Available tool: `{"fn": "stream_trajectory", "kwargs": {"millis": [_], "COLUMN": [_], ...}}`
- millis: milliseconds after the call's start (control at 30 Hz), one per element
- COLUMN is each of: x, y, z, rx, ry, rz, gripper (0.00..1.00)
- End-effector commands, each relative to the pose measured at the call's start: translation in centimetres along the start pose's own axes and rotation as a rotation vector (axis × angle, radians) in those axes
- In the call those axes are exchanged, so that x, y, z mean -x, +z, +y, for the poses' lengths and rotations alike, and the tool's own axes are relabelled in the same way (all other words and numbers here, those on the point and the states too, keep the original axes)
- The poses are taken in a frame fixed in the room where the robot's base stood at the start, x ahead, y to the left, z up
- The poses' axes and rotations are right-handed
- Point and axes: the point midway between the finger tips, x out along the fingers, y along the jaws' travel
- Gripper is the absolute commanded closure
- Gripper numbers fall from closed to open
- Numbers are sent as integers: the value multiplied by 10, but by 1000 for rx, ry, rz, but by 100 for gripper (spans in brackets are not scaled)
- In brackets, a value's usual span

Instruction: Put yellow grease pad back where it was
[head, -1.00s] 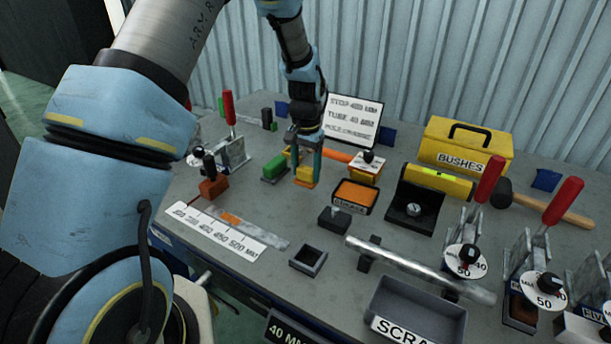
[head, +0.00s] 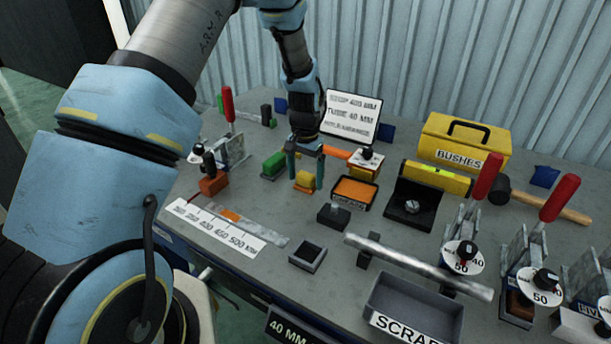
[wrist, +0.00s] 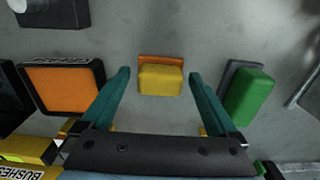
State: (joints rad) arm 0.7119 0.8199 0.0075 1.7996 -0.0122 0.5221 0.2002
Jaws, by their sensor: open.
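The yellow grease pad (head: 305,180) is a small yellow block with an orange base, standing on the grey bench. In the wrist view the pad (wrist: 160,80) lies centred ahead, its orange edge on the far side. My gripper (head: 305,174) is open over the pad, with one teal finger on each side. In the wrist view my gripper's fingers (wrist: 160,75) stand clear of the pad, with a gap on both sides. An orange pad in a black tray (head: 355,193) sits to the right; its wrist-view label (wrist: 64,88) is hard to read.
A green block (head: 273,165) stands close on the left; it also shows in the wrist view (wrist: 247,97). A red-brown block (head: 213,185) is farther left. An orange-handled tool and a yellow block (head: 365,165) lie behind right. A sign (head: 351,116) stands behind my gripper.

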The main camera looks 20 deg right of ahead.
Motion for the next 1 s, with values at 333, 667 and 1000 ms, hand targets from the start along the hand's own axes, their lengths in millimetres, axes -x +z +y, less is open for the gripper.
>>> {"fn": "stream_trajectory", "kwargs": {"millis": [333, 667, 1000], "x": [19, 87, 122], "y": [-1, -1, 0], "z": [0, 0, 0], "rx": [0, 0, 0], "ry": [-1, -1, 0], "rz": [4, 6, 1], "gripper": [6, 6, 6]}}
